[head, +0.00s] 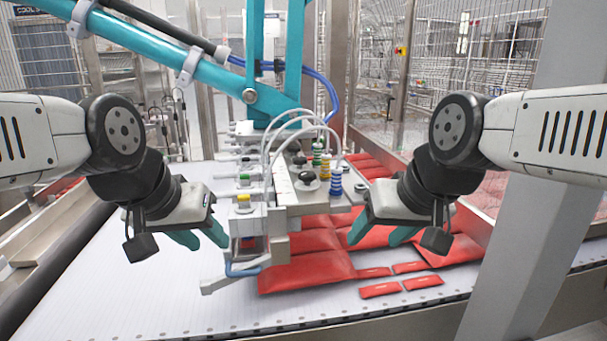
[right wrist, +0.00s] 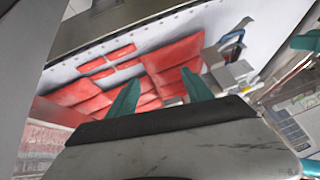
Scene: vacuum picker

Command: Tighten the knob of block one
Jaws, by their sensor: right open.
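The vacuum picker head (head: 310,200) hangs over the conveyor in the middle of the head view. It carries a yellow knob (head: 243,199), a green knob (head: 244,177) and black knobs (head: 308,177) on small blocks. I cannot tell which one belongs to block one. My left gripper (head: 201,240) is open and empty, just left of the picker, its teal fingers pointing down and inward. My right gripper (head: 378,238) is open and empty, right of the picker and above the red packs. Its spread fingers (right wrist: 160,92) also show in the right wrist view.
Red packs (head: 305,272) lie on the white conveyor (head: 130,270), under and right of the picker. Striped suction bellows (head: 336,182) and clear hoses rise from the picker. A teal arm (head: 185,60) comes down from above. A grey post (head: 530,190) stands at right.

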